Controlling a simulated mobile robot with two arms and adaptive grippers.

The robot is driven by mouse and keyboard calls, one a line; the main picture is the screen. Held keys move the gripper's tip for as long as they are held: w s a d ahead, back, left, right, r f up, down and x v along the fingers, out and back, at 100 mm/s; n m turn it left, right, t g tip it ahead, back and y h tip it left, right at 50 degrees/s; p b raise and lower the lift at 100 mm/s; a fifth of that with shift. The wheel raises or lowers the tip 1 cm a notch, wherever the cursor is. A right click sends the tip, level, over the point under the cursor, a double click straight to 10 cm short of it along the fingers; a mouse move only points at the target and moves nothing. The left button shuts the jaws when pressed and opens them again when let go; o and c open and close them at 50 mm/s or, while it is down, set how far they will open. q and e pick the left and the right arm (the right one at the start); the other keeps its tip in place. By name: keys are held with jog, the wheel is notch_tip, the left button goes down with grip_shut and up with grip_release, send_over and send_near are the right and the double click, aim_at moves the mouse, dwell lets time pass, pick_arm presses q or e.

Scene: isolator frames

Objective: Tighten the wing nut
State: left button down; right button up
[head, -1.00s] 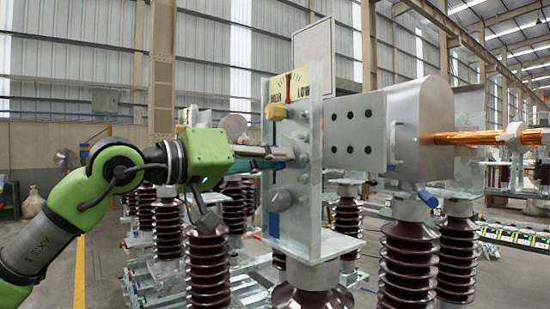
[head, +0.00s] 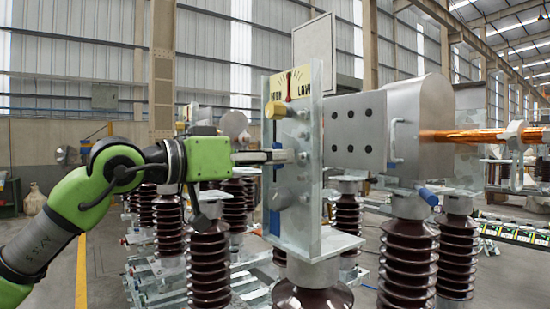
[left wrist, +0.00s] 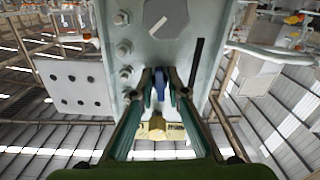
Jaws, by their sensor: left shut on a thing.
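The wing nut (left wrist: 160,82) is a small blue piece on the face of the grey upright plate (head: 313,215). In the left wrist view it sits between the fingertips of my left gripper (left wrist: 160,80). In the head view my left gripper (head: 290,156) reaches in from the left, its fingers level and pointing at the plate between a yellow knob (head: 276,109) and a grey knob (head: 281,198). My right gripper is not in view.
A gauge (head: 290,84) with a red needle tops the plate. Several bolt heads (left wrist: 124,47) line the plate beside the fingers. A metal box (head: 420,130) with a handle stands to the right. Ribbed brown insulators (head: 408,262) stand below and around.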

pick_arm(q)
jog(key=shift+d+f, duration=0.1)
jog(key=shift+f, duration=0.15)
jog(key=c, duration=2)
grip_release()
jog(key=shift+r, duration=0.1)
jog(key=v, duration=1.2)
